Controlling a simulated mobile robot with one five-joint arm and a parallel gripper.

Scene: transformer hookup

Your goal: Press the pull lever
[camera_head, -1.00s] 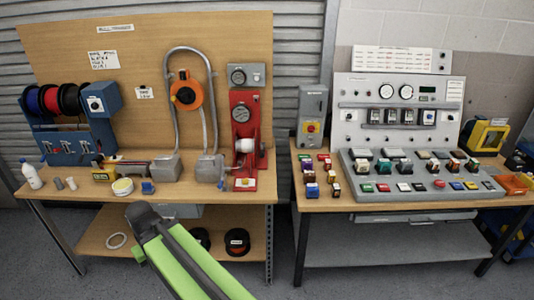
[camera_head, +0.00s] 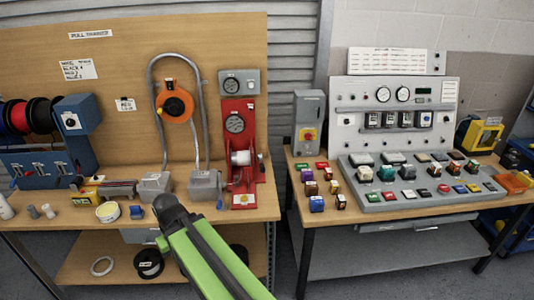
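The red pulling stand (camera_head: 238,150) stands upright at the right end of the left workbench. It carries a white drum (camera_head: 241,158), a round gauge and a grey gauge box (camera_head: 239,83) on top. A small part sticks out at the stand's right side; I cannot tell for sure whether it is the pull lever. My green arm link (camera_head: 213,258) reaches in from the bottom, and its dark end lies in front of the bench's front edge, left of and below the stand. No gripper fingers show.
Grey boxes (camera_head: 205,184) and bent conduit stand left of the red stand. Wire spools (camera_head: 38,118), a white bottle and small parts are farther left. A control console (camera_head: 420,180) fills the right table (camera_head: 340,214). A gap separates the two tables.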

